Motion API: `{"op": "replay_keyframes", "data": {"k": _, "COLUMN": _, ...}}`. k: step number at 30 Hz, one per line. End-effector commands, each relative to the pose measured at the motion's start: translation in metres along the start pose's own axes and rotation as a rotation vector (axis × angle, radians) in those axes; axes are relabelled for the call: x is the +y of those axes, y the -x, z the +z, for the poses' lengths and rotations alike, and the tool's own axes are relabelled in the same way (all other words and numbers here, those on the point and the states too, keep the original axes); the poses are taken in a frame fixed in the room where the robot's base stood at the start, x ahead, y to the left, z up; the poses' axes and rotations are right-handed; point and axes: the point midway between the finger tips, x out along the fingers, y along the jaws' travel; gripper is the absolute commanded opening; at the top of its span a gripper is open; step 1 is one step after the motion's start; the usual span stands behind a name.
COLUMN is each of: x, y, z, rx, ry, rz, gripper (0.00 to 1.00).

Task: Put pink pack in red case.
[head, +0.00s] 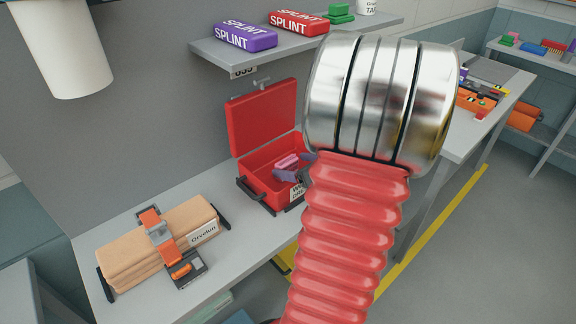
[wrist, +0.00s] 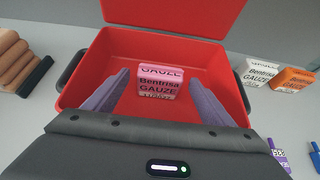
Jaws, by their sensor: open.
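The red case (wrist: 220,70) lies open with its lid raised at the back; in the head view the case (head: 236,172) stands on the grey bench. The pink pack (wrist: 157,82), labelled Bentrisa Gauze, is inside the case; it also shows in the head view (head: 287,161). My gripper (wrist: 157,72) is open, with its two purple fingers reaching into the case on either side of the pack. Gaps show between both fingers and the pack. In the head view my gripper (head: 289,174) is partly hidden behind my arm. Whether the pack touches the case floor is hard to tell.
A strapped beige bundle (head: 160,244) lies on the bench left of the case. A shelf (head: 230,52) above holds purple and red splint packs. In the wrist view, white (wrist: 261,71) and orange (wrist: 292,79) packs lie right of the case.

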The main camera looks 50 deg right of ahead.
Motion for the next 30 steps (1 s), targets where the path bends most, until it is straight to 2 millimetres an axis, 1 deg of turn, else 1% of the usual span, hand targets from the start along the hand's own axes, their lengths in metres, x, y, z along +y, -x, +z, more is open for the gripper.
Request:
{"op": "replay_keyframes", "data": {"k": 1, "x": -0.001, "y": 0.009, "z": 0.001, "rx": -0.001, "ry": 0.002, "rz": -0.004, "gripper": 0.77}}
{"op": "replay_keyframes", "data": {"k": 9, "x": -0.001, "y": 0.051, "z": 0.001, "rx": -0.001, "ry": 0.001, "rz": -0.004, "gripper": 0.77}}
{"op": "replay_keyframes", "data": {"k": 15, "x": -0.001, "y": 0.074, "z": 0.000, "rx": -0.001, "ry": 0.001, "rz": -0.004, "gripper": 0.77}}
{"op": "replay_keyframes", "data": {"k": 21, "x": 0.000, "y": 0.083, "z": 0.000, "rx": 0.000, "ry": 0.000, "rz": -0.001, "gripper": 0.77}}
{"op": "replay_keyframes", "data": {"k": 30, "x": 0.000, "y": 0.083, "z": 0.000, "rx": 0.000, "ry": 0.000, "rz": -0.001, "gripper": 0.77}}
